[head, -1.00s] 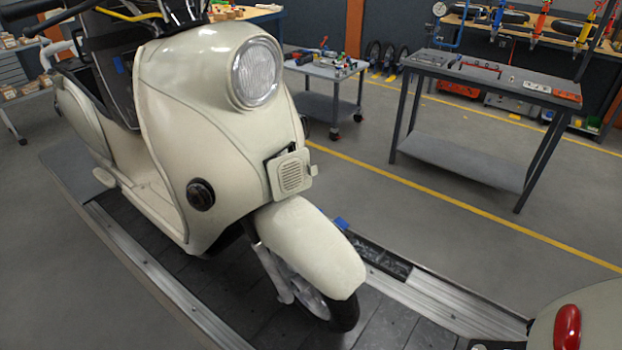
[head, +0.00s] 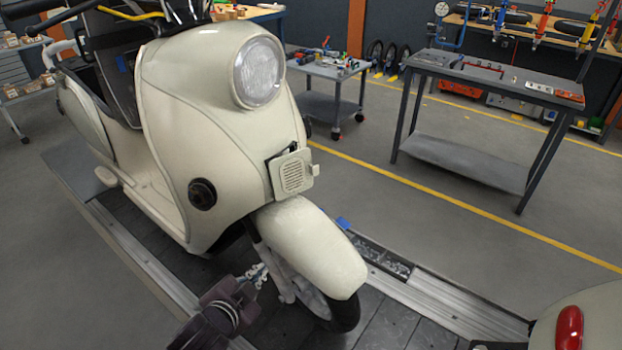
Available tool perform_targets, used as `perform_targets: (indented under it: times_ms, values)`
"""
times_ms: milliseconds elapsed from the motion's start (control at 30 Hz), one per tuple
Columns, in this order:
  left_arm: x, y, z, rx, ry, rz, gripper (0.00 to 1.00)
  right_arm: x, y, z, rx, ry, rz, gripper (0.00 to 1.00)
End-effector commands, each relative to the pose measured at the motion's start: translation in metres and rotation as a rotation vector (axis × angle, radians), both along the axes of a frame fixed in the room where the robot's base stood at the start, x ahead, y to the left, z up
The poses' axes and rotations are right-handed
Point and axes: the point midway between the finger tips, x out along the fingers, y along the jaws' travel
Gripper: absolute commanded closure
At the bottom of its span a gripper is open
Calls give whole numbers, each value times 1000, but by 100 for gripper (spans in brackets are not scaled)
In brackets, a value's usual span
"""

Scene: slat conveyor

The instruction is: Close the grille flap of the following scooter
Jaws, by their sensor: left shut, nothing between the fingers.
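A cream scooter (head: 205,110) stands upright on the slat conveyor, its front towards me. Its grille flap (head: 293,175), a small cream panel with slots, sits on the front below the headlight. The flap stands out from the body, with a dark gap along its upper left edge. My left gripper (head: 262,273) is low in the picture, beside the front wheel and well below the flap. Its fingers are shut and empty, and it appears apart from the flap. My right gripper is out of view.
The front fender (head: 308,243) bulges out below the flap. Another scooter's rear with a red light (head: 569,328) is at the lower right. A grey workbench (head: 490,80) and a small cart (head: 333,90) stand beyond the conveyor. The floor between is clear.

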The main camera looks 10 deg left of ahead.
Motion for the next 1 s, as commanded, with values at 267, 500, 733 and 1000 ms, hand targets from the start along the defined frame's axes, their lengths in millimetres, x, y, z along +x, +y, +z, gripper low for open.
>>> perform_targets:
  times_ms: [267, 500, 733, 1000]
  values:
    - [81, -21, 90, 340, -435, -371, 100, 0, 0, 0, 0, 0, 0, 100]
    - [95, -43, 125, 552, -649, -638, 100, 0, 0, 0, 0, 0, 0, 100]
    - [97, -50, 132, 603, -699, -711, 100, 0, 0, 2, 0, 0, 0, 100]
    - [127, -68, 136, 599, -701, -708, 100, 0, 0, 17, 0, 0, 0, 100]
